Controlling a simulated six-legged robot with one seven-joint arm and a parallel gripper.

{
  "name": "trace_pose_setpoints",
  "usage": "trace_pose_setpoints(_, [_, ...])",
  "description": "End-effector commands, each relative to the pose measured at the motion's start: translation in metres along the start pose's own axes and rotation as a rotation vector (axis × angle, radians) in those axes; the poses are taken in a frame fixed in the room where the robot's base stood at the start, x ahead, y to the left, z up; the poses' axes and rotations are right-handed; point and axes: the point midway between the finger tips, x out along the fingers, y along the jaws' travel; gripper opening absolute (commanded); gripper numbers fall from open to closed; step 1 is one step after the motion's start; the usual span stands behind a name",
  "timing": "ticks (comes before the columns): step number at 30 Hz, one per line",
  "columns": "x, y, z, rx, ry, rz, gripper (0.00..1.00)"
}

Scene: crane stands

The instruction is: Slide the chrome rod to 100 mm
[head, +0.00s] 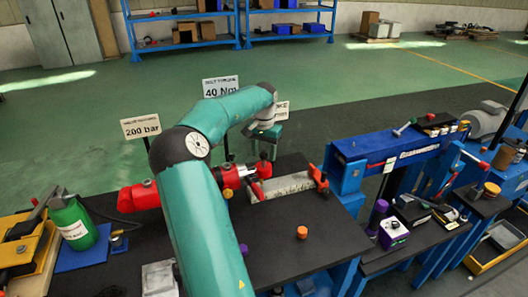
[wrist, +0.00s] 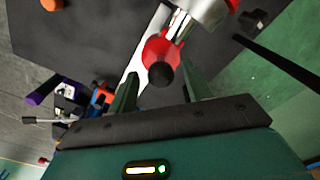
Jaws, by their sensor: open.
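The chrome rod (wrist: 179,25) shows in the wrist view as a short shiny length between a silver cylinder body and a red end piece (wrist: 160,47) with a black knob (wrist: 160,75). A pale scale strip (wrist: 146,50) runs beside it; its marks are unreadable there. In the head view the red cylinder unit (head: 232,177) and the pale scale (head: 287,186) lie on the dark bench, and my arm partly hides them. My gripper (wrist: 161,80) is open and empty, its two green fingers either side of the knob in the picture. Whether they touch it I cannot tell.
A small orange cap (head: 302,232) stands on the bench. A green bottle (head: 72,222) is at the left. A blue press frame (head: 390,145) stands right of the bench. Signs reading 200 bar (head: 141,126) and 40 Nm (head: 220,88) rise behind. A dark post (wrist: 275,60) slants at right.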

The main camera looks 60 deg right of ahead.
Motion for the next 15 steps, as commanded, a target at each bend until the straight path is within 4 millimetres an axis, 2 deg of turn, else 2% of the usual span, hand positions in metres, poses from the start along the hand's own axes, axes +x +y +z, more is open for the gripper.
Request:
trace_pose_setpoints(6, [0.0002,-0.0001,-0.0001,0.000,0.000,0.000,0.48])
trace_pose_setpoints(13, [0.0000,0.0000,0.0000,0.000,0.000,0.000,0.03])
trace_pose_setpoints(15, [-0.0001,0.0000,0.0000,0.000,0.000,0.000,0.00])
